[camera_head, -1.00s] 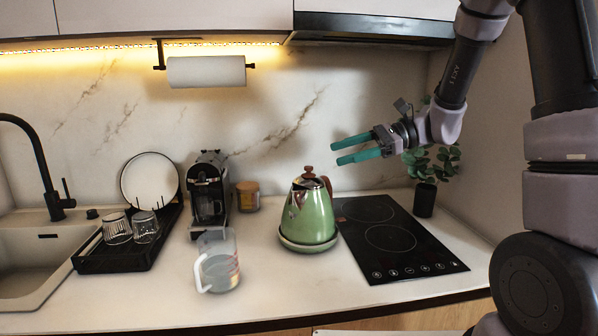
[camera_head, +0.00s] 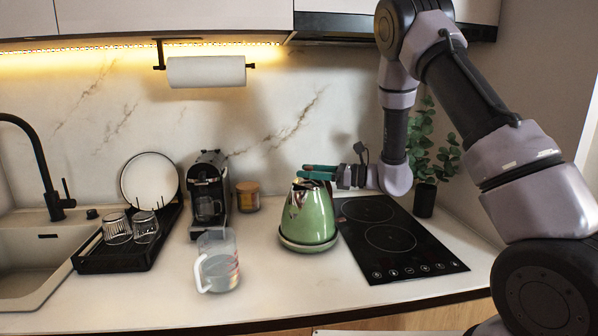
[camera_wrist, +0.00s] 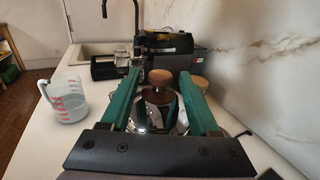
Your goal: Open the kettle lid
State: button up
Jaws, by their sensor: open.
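The green kettle (camera_head: 308,217) stands upright on its round base, left of the cooktop. In the wrist view its lid knob (camera_wrist: 160,78), brown and rounded, shows between my two teal fingers, with the shiny kettle top (camera_wrist: 158,117) below it. My gripper (camera_head: 318,172) is open at the top of the kettle, reaching in from the right; it also shows in the wrist view (camera_wrist: 160,85). The fingers lie on either side of the knob, with gaps between. In the head view the fingers hide the knob and lid. Whether a finger touches the kettle I cannot tell.
A measuring cup (camera_head: 218,262) stands at the front left of the kettle. A coffee machine (camera_head: 209,195) and a lidded jar (camera_head: 248,196) stand behind it to the left. The black cooktop (camera_head: 395,240) is bare, with a potted plant (camera_head: 425,198) behind its right side.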

jog(key=shift+x, duration=1.65)
jog(key=shift+c, duration=0.4)
grip_shut()
